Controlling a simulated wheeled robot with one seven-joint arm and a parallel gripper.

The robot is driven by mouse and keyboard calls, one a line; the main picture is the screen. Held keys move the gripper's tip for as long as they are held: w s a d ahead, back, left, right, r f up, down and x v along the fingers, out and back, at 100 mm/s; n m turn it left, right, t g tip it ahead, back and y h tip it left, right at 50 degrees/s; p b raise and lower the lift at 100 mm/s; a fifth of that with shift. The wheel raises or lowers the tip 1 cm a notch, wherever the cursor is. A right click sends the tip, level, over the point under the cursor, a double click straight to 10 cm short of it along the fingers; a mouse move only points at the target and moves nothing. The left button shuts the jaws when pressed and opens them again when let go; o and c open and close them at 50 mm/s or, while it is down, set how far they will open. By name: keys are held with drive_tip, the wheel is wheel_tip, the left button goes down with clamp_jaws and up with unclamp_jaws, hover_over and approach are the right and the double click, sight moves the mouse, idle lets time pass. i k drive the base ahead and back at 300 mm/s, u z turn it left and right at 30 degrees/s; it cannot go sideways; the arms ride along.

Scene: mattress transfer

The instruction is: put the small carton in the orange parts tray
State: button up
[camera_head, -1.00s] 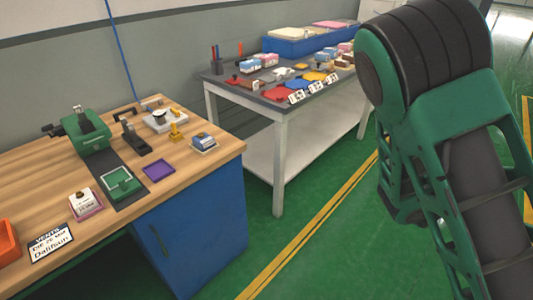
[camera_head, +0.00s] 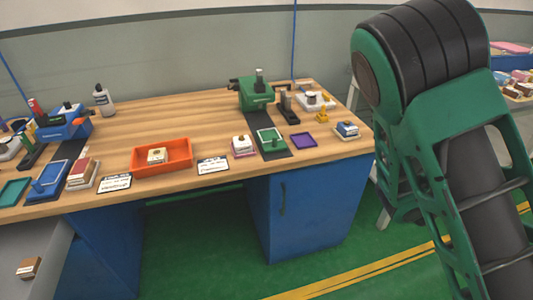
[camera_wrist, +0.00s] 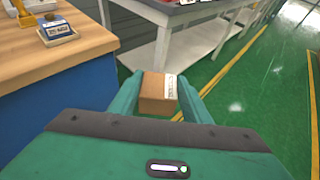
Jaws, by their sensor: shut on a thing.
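The small carton (camera_wrist: 155,97), a brown box with a white label on its right side, is between the two green fingers of my gripper (camera_wrist: 157,95) in the wrist view. My gripper is shut on it and holds it over the green floor, beside the wooden workbench. In the head view the orange parts tray (camera_head: 178,168) lies on the workbench, left of centre. A small pale block with a dark top (camera_head: 157,155) sits inside it. My gripper and the held carton are not visible in the head view, where only my arm shows at right.
The wooden workbench (camera_head: 215,100) also bears a green vise-like device (camera_head: 255,92), a purple tray (camera_head: 303,141), label cards, a blue tool stand and a white bottle (camera_head: 104,100). Another small brown box (camera_head: 28,267) lies on a grey surface at lower left.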

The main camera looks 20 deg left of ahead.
sight(178, 158)
drive_tip(key=z, duration=0.25)
drive_tip(key=i, duration=0.1)
drive_tip(key=u, duration=2.45)
drive_tip(key=i, duration=0.6)
drive_tip(key=z, duration=0.15)
drive_tip(key=k, duration=0.55)
drive_tip(key=u, duration=0.15)
drive_tip(key=i, duration=0.5)
drive_tip(key=z, duration=0.3)
drive_tip(key=k, duration=0.25)
drive_tip(key=u, duration=0.15)
